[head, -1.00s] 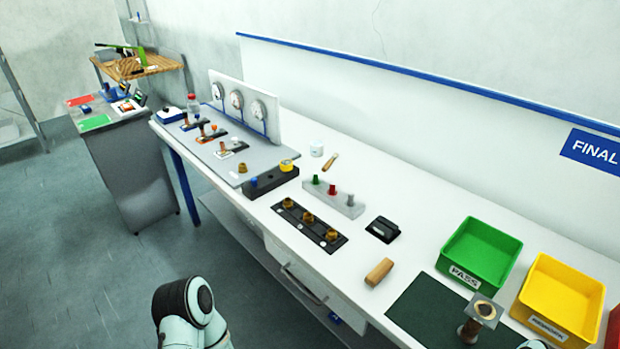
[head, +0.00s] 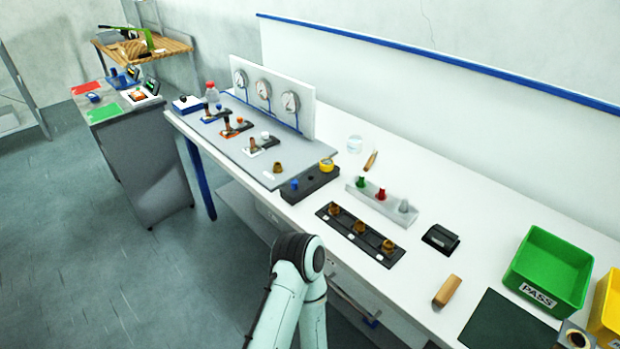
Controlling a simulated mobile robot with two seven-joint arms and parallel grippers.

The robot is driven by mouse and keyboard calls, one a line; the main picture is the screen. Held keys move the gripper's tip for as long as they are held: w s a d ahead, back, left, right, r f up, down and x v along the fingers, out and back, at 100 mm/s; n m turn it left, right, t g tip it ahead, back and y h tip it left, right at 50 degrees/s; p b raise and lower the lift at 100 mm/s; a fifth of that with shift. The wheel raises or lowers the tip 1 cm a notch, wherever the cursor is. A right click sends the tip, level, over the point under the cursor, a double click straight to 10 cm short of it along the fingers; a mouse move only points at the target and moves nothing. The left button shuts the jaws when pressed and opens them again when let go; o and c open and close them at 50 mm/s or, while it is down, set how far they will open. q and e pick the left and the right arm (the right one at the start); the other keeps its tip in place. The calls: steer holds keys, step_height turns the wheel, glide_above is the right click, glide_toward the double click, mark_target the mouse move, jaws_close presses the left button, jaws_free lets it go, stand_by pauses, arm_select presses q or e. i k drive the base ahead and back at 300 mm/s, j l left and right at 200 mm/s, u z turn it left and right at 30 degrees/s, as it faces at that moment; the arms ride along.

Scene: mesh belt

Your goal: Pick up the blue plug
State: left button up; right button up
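The blue plug (head: 295,184) is small and stands upright at the left end of a black block (head: 311,187) on the white bench. A yellow ring-shaped piece (head: 326,165) sits at the other end of that block. Nothing covers the plug. One of my pale green arms rises from the bottom middle, in front of the bench, with its dark joint below the black block.
A grey block (head: 381,199) with green, red and grey plugs stands right of the black block. A black strip (head: 361,235) with brass fittings lies in front. A gauge panel (head: 275,97) stands behind left. A green PASS bin (head: 547,271) is at right.

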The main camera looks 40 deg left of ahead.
mark_target(293, 183)
steer(key=j+z, duration=0.25)
steer(key=j, duration=0.3)
steer(key=k+j+z, duration=0.25)
steer(key=j, duration=0.25)
steer(key=j+z, duration=0.1)
steer(key=j, duration=0.45)
steer(key=k+j, duration=0.15)
steer(key=j, duration=0.35)
steer(key=z, duration=0.05)
